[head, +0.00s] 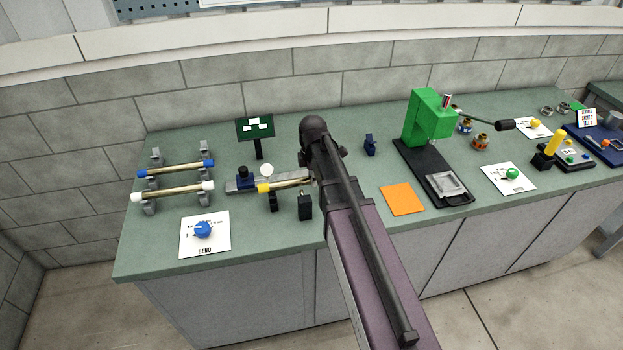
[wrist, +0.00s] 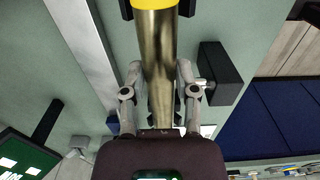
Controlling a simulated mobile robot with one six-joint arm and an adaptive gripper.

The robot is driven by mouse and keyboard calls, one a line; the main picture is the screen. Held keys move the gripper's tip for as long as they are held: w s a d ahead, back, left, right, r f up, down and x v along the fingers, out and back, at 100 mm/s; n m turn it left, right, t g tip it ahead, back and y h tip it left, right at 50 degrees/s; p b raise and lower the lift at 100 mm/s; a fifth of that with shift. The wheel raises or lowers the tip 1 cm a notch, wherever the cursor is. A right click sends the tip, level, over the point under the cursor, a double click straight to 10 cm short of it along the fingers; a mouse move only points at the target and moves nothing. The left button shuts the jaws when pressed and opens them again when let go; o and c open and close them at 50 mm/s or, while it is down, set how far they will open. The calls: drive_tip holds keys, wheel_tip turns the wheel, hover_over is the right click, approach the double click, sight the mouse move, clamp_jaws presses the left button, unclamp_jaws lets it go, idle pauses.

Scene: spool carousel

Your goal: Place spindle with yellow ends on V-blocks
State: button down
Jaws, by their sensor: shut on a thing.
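The spindle with yellow ends has a brass shaft (head: 288,184) and one visible yellow end (head: 263,188). In the head view it lies level near the middle of the bench; its right end is hidden behind my arm. My gripper (wrist: 158,85) is shut on the spindle's shaft (wrist: 155,50) in the wrist view, one finger on each side. A dark support (head: 273,203) stands under or just behind the yellow end; I cannot tell whether they touch. Grey V-blocks (head: 149,208) at the left carry a white-ended spindle (head: 172,191) and a blue-ended spindle (head: 178,168).
An orange square (head: 402,199) and a green press (head: 428,117) are to the right. A card with a blue knob (head: 203,230) lies front left.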

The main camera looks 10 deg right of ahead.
drive_tip(key=shift+f+b, duration=0.75)
drive_tip(key=shift+f, duration=0.3)
drive_tip(key=shift+c, duration=1.9)
unclamp_jaws()
drive_tip(key=shift+r, duration=0.15)
wheel_tip(320, 180, up, 12)
drive_tip(key=p, duration=1.2)
drive_tip(key=shift+s, duration=0.15)
